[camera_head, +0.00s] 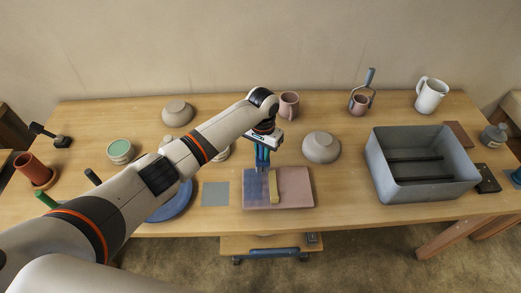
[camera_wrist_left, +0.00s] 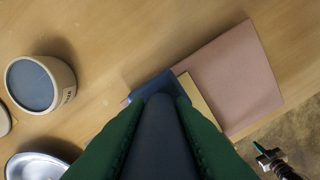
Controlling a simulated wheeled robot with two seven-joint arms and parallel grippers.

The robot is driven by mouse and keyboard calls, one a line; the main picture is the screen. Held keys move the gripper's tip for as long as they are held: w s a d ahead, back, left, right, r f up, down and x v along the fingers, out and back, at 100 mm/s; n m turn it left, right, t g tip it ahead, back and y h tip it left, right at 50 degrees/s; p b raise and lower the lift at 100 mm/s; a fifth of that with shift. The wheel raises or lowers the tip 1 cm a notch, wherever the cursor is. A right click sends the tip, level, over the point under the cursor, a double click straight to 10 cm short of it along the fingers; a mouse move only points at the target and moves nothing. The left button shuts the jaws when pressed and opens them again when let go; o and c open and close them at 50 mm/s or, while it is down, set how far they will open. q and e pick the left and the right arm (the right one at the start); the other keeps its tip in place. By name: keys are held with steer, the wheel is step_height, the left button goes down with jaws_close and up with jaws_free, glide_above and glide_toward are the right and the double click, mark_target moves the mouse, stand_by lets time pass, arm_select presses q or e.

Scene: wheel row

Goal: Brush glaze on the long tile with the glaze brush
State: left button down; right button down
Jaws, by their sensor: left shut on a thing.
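The long tile (camera_head: 295,188) lies flat near the table's front edge; its right part is bare pink and its left part is blue. It also shows in the left wrist view (camera_wrist_left: 238,75). My left gripper (camera_head: 262,160) is above the tile, shut on the glaze brush. In the left wrist view, its green fingers are around the brush's dark blue handle (camera_wrist_left: 160,140). The brush's tan bristle strip (camera_head: 273,186) lies over the tile between the blue and pink parts. I cannot tell how firmly it touches. My right gripper is not in view.
A grey bin (camera_head: 425,190) stands at the right, a bowl (camera_head: 321,147) behind the tile. A grey square (camera_head: 215,194) and a blue plate (camera_head: 172,205) lie left. My left arm hides part of the table. A labelled cup (camera_wrist_left: 40,85) shows in the wrist view.

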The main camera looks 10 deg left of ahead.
arm_select(q)
steer(key=shift+f, duration=0.55)
steer(key=shift+f, duration=0.1)
steer(key=shift+s, duration=0.2)
steer(key=s+d, duration=0.1)
steer(key=s, duration=0.3)
steer(key=s+d, duration=0.1)
steer(key=s, duration=0.2)
steer(key=s+d, duration=0.1)
steer(key=s, duration=0.3)
steer(key=shift+s+d, duration=0.15)
steer(key=shift+s, duration=0.15)
step_height(320, 180, up, 2)
steer(key=shift+r, duration=0.2)
